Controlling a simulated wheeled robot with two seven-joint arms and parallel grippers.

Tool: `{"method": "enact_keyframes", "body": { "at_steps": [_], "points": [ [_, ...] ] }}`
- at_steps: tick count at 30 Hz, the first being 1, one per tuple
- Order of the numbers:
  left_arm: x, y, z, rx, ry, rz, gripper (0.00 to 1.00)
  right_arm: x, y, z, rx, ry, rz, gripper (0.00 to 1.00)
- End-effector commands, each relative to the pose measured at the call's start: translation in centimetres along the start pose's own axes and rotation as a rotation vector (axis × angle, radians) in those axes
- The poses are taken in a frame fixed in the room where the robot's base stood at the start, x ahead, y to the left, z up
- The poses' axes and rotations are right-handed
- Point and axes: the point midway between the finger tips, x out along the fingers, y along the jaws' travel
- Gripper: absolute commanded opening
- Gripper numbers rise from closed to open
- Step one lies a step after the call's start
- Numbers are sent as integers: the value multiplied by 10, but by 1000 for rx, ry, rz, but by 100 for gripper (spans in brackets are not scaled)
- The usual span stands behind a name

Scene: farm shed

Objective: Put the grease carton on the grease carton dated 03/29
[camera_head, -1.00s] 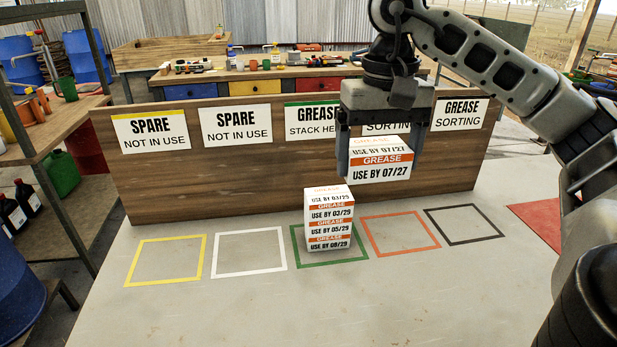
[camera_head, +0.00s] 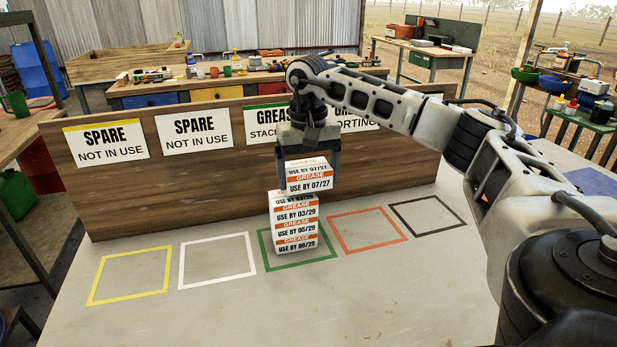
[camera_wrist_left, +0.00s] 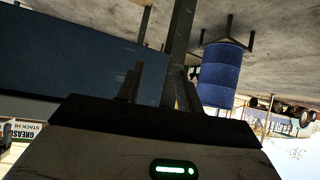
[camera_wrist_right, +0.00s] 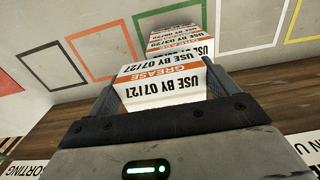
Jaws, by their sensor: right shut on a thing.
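My right gripper (camera_head: 308,165) is shut on a white and orange grease carton (camera_head: 310,182) marked 07/27; it also fills the middle of the right wrist view (camera_wrist_right: 165,83). In the head view the held carton overlaps the back top of a stack, slightly right of its middle; whether they touch I cannot tell. The stack's top carton is the grease carton dated 03/29 (camera_head: 294,214), above cartons dated 05/29 (camera_head: 295,231) and 08/29 (camera_head: 296,245). The stack is upright in the green square (camera_head: 327,262).
Empty yellow (camera_head: 88,283), white (camera_head: 181,266), red (camera_head: 350,247) and black (camera_head: 413,236) squares mark the grey table. A wooden board (camera_head: 110,205) with signs stands behind them; my right arm hides part of its signs.

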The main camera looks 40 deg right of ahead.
Motion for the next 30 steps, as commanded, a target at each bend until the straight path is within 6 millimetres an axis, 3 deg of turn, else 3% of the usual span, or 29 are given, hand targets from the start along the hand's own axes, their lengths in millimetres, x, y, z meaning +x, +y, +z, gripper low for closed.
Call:
{"method": "enact_keyframes", "body": {
  "at_steps": [4, 16, 17, 18, 25, 30],
  "points": [
    [-1, -1, -2, 1, -2, -3, 36, 14, 0, 0, 0, 1, 0, 61],
    [0, -1, 0, -4, -1, -5, 36, 21, 0, 1, 1, 1, -1, 61],
    [0, -1, -1, -4, 0, -5, 36, 20, 0, 1, 1, 1, -1, 94],
    [0, -1, -1, -5, -1, -5, 36, 20, 0, 1, 1, 1, -1, 100],
    [-2, 0, 1, -6, -5, -4, 36, 18, 0, 0, 1, 2, -1, 100],
    [-2, 0, 3, -7, -7, -4, 36, 2, 0, 0, 1, 4, -3, 100]
  ]
}}
